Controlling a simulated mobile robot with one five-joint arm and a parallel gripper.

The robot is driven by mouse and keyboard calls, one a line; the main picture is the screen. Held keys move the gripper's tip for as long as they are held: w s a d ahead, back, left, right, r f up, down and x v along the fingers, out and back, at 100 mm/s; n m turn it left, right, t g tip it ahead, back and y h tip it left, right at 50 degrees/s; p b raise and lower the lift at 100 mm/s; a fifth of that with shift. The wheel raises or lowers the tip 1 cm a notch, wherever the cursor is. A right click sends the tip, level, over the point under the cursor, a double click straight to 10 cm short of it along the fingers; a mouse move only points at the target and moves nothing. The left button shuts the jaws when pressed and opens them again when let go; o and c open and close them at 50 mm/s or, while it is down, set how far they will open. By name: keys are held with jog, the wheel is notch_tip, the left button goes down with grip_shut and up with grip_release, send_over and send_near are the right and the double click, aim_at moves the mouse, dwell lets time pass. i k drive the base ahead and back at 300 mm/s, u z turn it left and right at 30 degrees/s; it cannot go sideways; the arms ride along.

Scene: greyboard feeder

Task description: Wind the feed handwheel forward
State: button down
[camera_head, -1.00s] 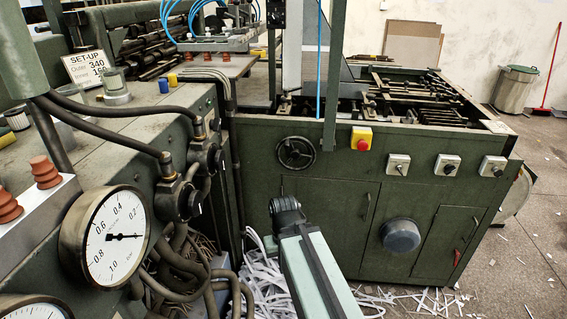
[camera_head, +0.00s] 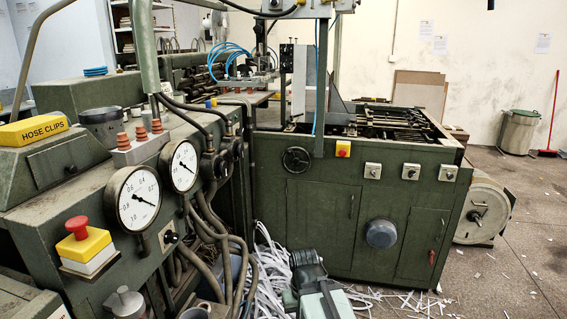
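A dark round handwheel (camera_head: 297,160) with a hub and spokes is mounted on the upper left of the green machine's front panel (camera_head: 318,215). Its face shows unobstructed. Part of my arm (camera_head: 326,303) shows at the bottom centre, with a dark joint at its upper end, below the handwheel in the picture and apart from it. My gripper's fingers do not show. A larger pale wheel (camera_head: 482,212) with a dark hub sits at the machine's right end; no label shows which wheel is the feed one.
A green console with gauges (camera_head: 138,197) and a red-topped emergency stop (camera_head: 83,243) fills the left. Hoses (camera_head: 210,240) hang down its side. Paper strips (camera_head: 266,275) litter the floor by my arm. Open floor (camera_head: 525,235) lies at the right.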

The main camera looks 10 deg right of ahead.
aim_at(296, 161)
jog(key=z, duration=1.25)
jog(key=i, duration=1.55)
jog(key=u, duration=3.05)
